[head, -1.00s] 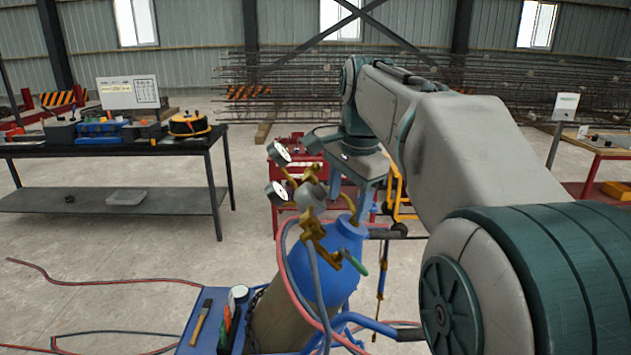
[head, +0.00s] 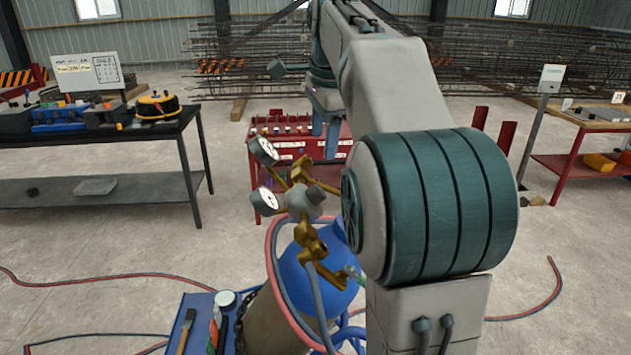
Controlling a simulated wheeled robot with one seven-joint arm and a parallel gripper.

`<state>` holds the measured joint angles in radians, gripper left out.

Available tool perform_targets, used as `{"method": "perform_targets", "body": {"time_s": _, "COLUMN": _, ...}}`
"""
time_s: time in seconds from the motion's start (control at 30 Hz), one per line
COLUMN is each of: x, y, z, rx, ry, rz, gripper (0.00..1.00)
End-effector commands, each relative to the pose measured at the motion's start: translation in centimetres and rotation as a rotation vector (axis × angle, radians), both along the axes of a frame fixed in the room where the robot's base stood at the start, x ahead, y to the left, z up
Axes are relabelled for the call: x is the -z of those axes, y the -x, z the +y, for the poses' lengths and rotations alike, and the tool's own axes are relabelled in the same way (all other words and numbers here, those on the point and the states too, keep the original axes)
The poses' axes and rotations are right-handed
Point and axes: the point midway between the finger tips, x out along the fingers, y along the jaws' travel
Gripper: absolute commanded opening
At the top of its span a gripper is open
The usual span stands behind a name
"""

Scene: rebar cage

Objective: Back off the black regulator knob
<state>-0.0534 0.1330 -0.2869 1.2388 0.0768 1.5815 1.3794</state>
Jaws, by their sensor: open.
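The brass regulator (head: 308,238) sits on top of the blue gas cylinder (head: 318,282), with two round gauges, an upper one (head: 263,151) and a lower one (head: 265,201), on its left. A grey rounded body (head: 303,201) is at its middle. I cannot make out the black knob. My gripper (head: 327,148) points down beyond and above the regulator, in front of the red tool cart. It is small and partly hidden by my arm, and it is open with nothing seen in it. My arm covers the right side of the cylinder.
A blue cylinder trolley tray (head: 197,301) holds a brush and other small tools. Red and blue hoses (head: 272,262) loop beside the cylinder and lie on the floor. A red tool cart (head: 278,127) stands behind. A dark workbench (head: 150,139) is left, a red table (head: 566,165) right.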

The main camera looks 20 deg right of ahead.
Motion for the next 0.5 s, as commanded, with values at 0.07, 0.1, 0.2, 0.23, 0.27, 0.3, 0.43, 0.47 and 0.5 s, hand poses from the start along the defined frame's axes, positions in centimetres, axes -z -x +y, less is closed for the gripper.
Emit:
{"method": "perform_targets", "body": {"time_s": 0.07, "x": 1.2, "y": -0.2, "z": 0.1, "rx": -0.002, "ry": -0.001, "rz": 0.003, "gripper": 0.59}}
{"method": "perform_targets", "body": {"time_s": 0.1, "x": 2.0, "y": -0.3, "z": 0.2, "rx": -0.003, "ry": -0.001, "rz": 0.005, "gripper": 0.59}}
{"method": "perform_targets", "body": {"time_s": 0.2, "x": 4.1, "y": -0.7, "z": 0.2, "rx": -0.004, "ry": -0.001, "rz": 0.006, "gripper": 0.59}}
{"method": "perform_targets", "body": {"time_s": 0.23, "x": 4.7, "y": -0.8, "z": 0.2, "rx": -0.005, "ry": 0.0, "rz": 0.005, "gripper": 0.59}}
{"method": "perform_targets", "body": {"time_s": 0.27, "x": 5.3, "y": -0.9, "z": 0.2, "rx": -0.005, "ry": 0.0, "rz": 0.006, "gripper": 0.59}}
{"method": "perform_targets", "body": {"time_s": 0.3, "x": 6.2, "y": -1.1, "z": 0.2, "rx": -0.005, "ry": 0.0, "rz": 0.006, "gripper": 0.59}}
{"method": "perform_targets", "body": {"time_s": 0.43, "x": 8.7, "y": -1.7, "z": 0.1, "rx": -0.004, "ry": 0.0, "rz": 0.005, "gripper": 0.59}}
{"method": "perform_targets", "body": {"time_s": 0.47, "x": 9.2, "y": -1.8, "z": 0.1, "rx": -0.004, "ry": 0.0, "rz": 0.004, "gripper": 0.59}}
{"method": "perform_targets", "body": {"time_s": 0.5, "x": 9.9, "y": -1.9, "z": 0.1, "rx": -0.004, "ry": 0.0, "rz": 0.004, "gripper": 0.59}}
